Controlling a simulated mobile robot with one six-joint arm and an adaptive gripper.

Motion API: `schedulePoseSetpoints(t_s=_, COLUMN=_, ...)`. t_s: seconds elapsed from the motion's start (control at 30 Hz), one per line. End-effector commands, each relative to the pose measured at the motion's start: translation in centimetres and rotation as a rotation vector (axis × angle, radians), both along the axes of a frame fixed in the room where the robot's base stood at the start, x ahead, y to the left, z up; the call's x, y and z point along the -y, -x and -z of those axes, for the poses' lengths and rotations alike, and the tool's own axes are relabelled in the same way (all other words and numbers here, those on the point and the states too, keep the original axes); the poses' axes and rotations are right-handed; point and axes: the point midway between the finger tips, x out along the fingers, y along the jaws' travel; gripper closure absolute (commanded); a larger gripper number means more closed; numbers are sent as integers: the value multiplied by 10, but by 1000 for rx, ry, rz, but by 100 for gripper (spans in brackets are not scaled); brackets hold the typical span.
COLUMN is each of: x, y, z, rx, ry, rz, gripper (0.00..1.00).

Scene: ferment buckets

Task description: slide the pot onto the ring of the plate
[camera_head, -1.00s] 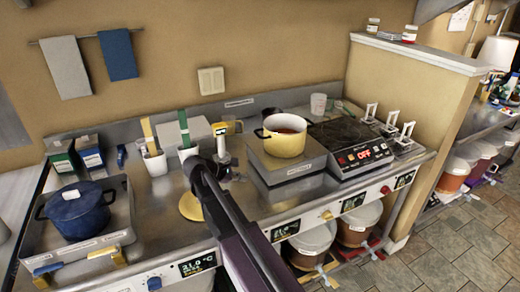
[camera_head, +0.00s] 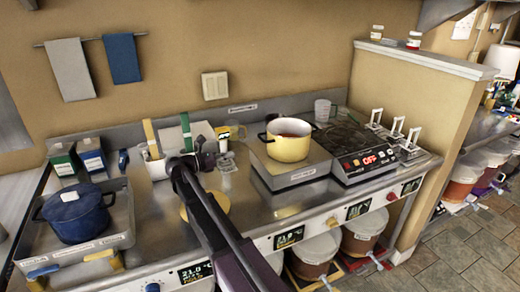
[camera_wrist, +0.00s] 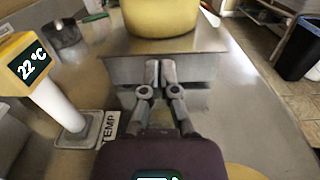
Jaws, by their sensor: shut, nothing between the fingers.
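The yellow pot (camera_head: 288,148), with dark handles and reddish-brown contents, stands upright on a low steel stand (camera_head: 300,174). Its lower part also shows at the top of the wrist view (camera_wrist: 160,18). The black plate (camera_head: 345,138), with a red OFF display, is just right of the stand; its ring is hard to make out. My gripper (camera_head: 205,157) is left of the pot and apart from it. In the wrist view my gripper (camera_wrist: 160,66) is shut and empty, its tips pointing toward the side of the stand below the pot.
A thermometer post reading 22 °C (camera_wrist: 50,95) stands close left of my gripper. A white cup (camera_head: 155,167) with coloured utensils is behind it. A blue pot (camera_head: 78,215) sits in a tray at left. White stands (camera_head: 397,130) are right of the plate.

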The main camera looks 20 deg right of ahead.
Motion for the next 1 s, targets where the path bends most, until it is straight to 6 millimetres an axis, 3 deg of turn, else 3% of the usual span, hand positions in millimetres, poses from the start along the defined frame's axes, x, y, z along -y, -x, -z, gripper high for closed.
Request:
schedulePoseSetpoints(t_s=0.37, x=22, y=0, z=0, rx=1, ry=-1, rz=1, gripper=100)
schedulePoseSetpoints(t_s=1.0, x=114, y=-4, z=0, rx=1, ry=-1, rz=2, gripper=100)
